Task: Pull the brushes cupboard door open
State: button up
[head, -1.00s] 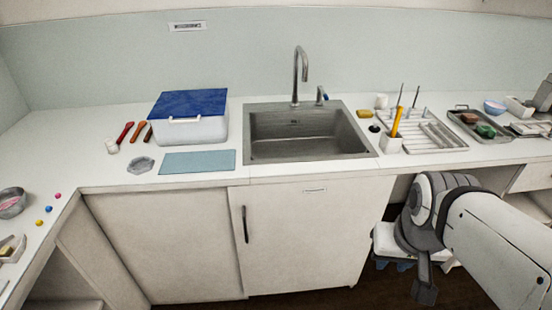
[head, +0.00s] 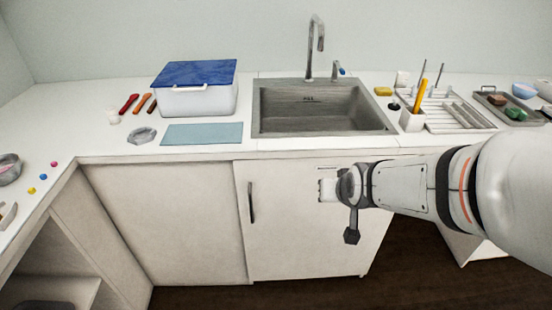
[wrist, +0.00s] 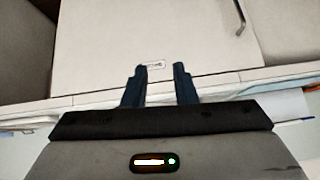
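The cupboard door (head: 300,225) under the sink is pale, with a dark vertical handle (head: 251,203) near its left edge. It looks shut. A small label (head: 328,167) sits at its top right, too small to read. My gripper (head: 322,189) is in front of the door's upper right part, to the right of the handle and apart from it. In the wrist view, my gripper (wrist: 157,72) shows two dark fingers spread with an empty gap between them. The label (wrist: 152,65) lies beyond the fingertips, and the handle (wrist: 240,17) is at the upper right.
The sink (head: 322,125) is set in the white counter above the door. A blue-lidded box (head: 195,98) and a blue mat (head: 202,133) lie to its left, a drying rack (head: 460,115) to its right. A plain panel (head: 175,220) adjoins the door. Dark floor (head: 420,270) is clear in front.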

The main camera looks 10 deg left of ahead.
jog(key=w+a+f+n+t+y+b, duration=0.15)
jog(key=w+a+f+t+b, duration=0.35)
jog(key=a+f, duration=0.6)
jog(key=n+t+y+b, duration=0.1)
jog(key=t+y+b, duration=0.3)
jog(key=b, duration=0.5)
send_near(251, 201)
jog(key=x, duration=1)
jog(key=shift+w+a, duration=0.2)
jog(key=shift+w, duration=0.05)
jog(key=shift+c, duration=0.5)
grip_shut()
